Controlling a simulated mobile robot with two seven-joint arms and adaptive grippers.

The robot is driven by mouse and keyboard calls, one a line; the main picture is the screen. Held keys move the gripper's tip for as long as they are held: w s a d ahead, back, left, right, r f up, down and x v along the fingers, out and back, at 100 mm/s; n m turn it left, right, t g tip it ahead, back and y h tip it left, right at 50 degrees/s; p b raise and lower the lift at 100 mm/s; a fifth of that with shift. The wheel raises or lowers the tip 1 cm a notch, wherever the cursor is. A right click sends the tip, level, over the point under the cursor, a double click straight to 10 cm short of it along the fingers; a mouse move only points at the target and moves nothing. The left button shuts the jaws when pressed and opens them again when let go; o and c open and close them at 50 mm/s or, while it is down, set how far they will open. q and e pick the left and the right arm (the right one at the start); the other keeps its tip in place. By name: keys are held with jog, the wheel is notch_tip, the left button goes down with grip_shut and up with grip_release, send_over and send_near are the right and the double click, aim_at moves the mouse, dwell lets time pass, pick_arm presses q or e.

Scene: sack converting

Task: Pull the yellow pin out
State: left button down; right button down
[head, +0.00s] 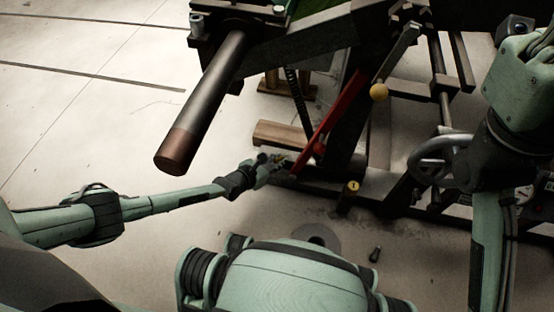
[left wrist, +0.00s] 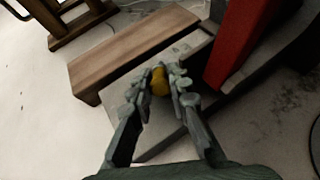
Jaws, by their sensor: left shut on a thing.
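My left gripper (head: 270,164) reaches low to the base of the machine in the head view. In the left wrist view its fingers (left wrist: 162,90) are shut on a small yellow pin (left wrist: 159,80), one finger on each side. The pin's rounded yellow top shows between the fingertips, above a grey metal base part (left wrist: 160,120). The pin's lower end is hidden, so I cannot tell how deep it sits. In the head view the pin is too small and covered to make out clearly. My right gripper is not clearly seen in any view.
A red lever (head: 335,118) rises just right of the left gripper. A wooden block (head: 290,136) lies behind it. A yellow-topped post (head: 349,191) and a yellow knob (head: 379,92) are to the right. A dark roller (head: 205,100) juts out above. Floor at left is clear.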

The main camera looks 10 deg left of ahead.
pick_arm(q)
jog(key=shift+f, duration=0.1)
jog(key=c, duration=1.4)
grip_release()
jog(key=shift+o, duration=0.2)
jog(key=shift+s+a, duration=0.2)
jog(key=shift+s, duration=0.3)
jog(key=v, duration=0.6)
jog(key=shift+r, duration=0.35)
jog(key=shift+s+a, duration=0.1)
jog(key=shift+s, duration=0.05)
